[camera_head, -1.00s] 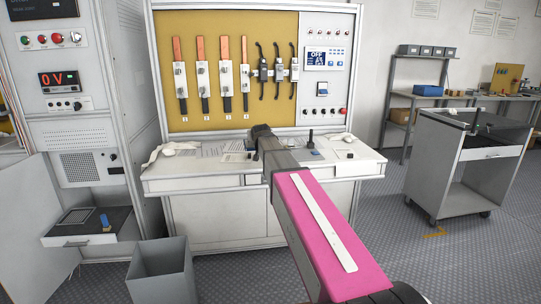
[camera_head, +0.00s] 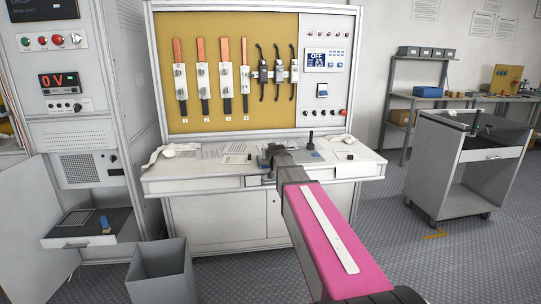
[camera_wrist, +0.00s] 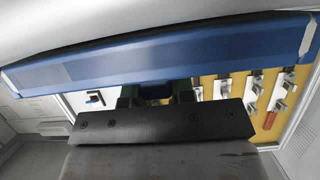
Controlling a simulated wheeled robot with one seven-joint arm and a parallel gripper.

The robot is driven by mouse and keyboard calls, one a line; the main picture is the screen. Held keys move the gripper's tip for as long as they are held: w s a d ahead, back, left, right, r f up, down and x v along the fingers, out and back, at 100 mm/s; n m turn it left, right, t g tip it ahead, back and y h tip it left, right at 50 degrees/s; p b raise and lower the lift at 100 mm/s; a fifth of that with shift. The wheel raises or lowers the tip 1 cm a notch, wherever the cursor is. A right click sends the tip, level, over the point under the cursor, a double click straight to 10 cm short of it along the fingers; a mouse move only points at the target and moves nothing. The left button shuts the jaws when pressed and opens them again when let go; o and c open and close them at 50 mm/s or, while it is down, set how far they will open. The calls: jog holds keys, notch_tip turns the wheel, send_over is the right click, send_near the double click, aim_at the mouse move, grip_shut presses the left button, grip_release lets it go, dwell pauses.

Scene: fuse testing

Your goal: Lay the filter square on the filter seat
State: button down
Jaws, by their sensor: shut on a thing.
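My gripper (camera_head: 268,155) is over the desk in the head view, at the end of my pink-sided arm. In the wrist view my gripper (camera_wrist: 155,93) is shut on a long blue flat piece (camera_wrist: 160,57), seen nearly edge on, with pale corners. It looks like the filter square, but its full outline does not show.
The white desk (camera_head: 205,172) bears papers, a white cloth and small dark items. Behind it stands the fuse board (camera_head: 225,30). A blue item (camera_head: 104,222) stands on the left drawer. A grey bin (camera_head: 160,272) is on the floor; a grey cart (camera_head: 450,185) stands right.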

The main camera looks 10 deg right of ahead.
jog(key=c, duration=1.4)
grip_release()
jog(key=shift+f, duration=0.1)
jog(key=o, duration=0.4)
jog(key=shift+o, duration=0.2)
